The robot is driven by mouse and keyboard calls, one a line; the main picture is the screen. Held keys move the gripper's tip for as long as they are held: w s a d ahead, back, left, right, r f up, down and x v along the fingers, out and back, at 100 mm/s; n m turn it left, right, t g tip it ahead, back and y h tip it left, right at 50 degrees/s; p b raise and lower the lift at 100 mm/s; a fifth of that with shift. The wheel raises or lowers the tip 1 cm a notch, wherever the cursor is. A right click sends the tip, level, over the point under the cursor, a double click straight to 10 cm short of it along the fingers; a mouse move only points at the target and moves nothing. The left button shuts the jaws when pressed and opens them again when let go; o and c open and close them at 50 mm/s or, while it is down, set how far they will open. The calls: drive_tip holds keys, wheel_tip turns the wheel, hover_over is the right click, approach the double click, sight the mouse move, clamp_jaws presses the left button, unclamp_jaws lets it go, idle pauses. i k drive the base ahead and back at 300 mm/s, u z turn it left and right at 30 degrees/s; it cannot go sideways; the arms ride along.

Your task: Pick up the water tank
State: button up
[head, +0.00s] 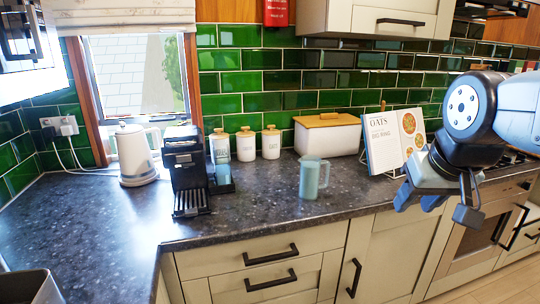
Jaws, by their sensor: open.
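A pale blue-green, jug-like vessel (313,176) with a side handle stands upright on the dark counter, right of centre. It may be the water tank, but I cannot tell for sure. A smaller pale blue container (222,173) sits by the right side of the black coffee machine (186,168), in or behind a small dark tray. My gripper (440,207) is at the right of the view, open and empty, with its fingers pointing down. It is apart from the jug, to its right, and appears in front of the counter's edge.
A white kettle (135,158), white canisters (246,145), a white bread bin (325,138) and an open cookbook (392,140) on a stand line the counter's back. The counter (265,208) is clear around the jug. A grey bin (30,288) shows at the lower left.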

sight(220, 148)
drive_tip(key=z, duration=0.2)
drive_tip(key=i, duration=1)
drive_tip(key=u, duration=0.2)
